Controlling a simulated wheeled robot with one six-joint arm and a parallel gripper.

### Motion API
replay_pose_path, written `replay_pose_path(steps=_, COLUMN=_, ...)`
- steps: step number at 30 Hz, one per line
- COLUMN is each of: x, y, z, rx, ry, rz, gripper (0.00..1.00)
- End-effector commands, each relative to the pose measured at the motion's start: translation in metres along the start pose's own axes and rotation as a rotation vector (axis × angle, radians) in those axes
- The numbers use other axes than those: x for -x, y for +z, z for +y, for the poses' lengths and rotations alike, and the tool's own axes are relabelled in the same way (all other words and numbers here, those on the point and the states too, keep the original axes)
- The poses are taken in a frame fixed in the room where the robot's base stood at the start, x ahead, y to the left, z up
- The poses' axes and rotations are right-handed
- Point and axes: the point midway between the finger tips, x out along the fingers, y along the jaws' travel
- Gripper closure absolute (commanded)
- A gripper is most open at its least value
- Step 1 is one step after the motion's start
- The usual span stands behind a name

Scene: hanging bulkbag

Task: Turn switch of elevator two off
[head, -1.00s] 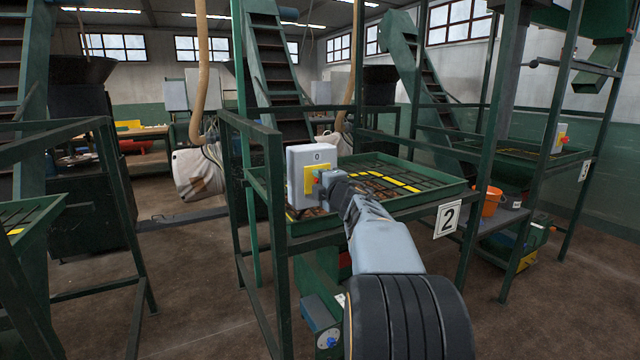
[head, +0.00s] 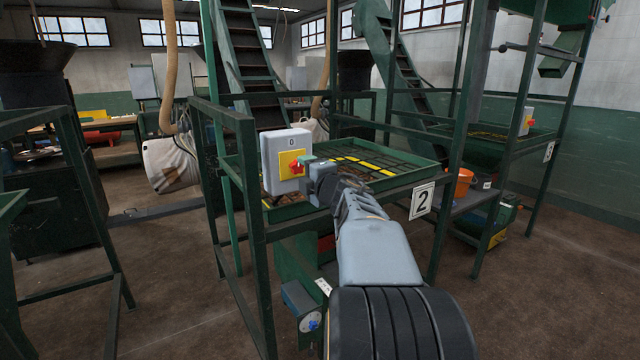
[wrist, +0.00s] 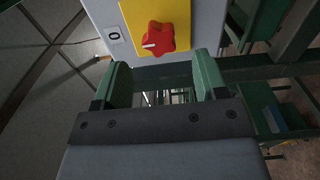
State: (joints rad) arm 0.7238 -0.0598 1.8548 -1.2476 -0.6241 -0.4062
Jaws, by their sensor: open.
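A grey switch box (head: 270,160) with a yellow plate (head: 287,160) and a red star-shaped knob (head: 296,166) is mounted on the green frame of the elevator marked with a "2" sign (head: 422,201). A "0" label (head: 292,142) is at its top. In the wrist view the red knob (wrist: 158,38) has a white mark pointing toward the "0" label (wrist: 114,36) side. My gripper (head: 306,164) is beside the knob, to its right in the head view. In the wrist view my gripper (wrist: 160,80) is open, its green fingers apart, with the knob just beyond the tips.
A green tray (head: 410,178) with a dark grid lies behind the box. Green posts (head: 250,240) stand close around my arm. Another switch box (head: 527,120) and an orange bucket (head: 463,182) are at the right. A large white bag (head: 170,164) hangs at the left.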

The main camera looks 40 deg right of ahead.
Motion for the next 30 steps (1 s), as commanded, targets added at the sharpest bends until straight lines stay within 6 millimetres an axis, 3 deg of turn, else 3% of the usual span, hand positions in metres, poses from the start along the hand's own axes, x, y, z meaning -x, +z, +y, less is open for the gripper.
replay_pose_path(steps=6, x=0.043, y=0.001, z=0.001, rx=0.002, ry=0.001, rz=-0.003, gripper=0.34)
replay_pose_path(steps=12, x=0.068, y=0.000, z=0.001, rx=0.002, ry=0.001, rz=-0.001, gripper=0.34)
replay_pose_path(steps=18, x=0.078, y=0.000, z=0.000, rx=0.001, ry=0.000, rz=0.001, gripper=0.34)
replay_pose_path(steps=30, x=0.079, y=0.000, z=0.000, rx=0.001, ry=0.000, rz=0.001, gripper=0.34)
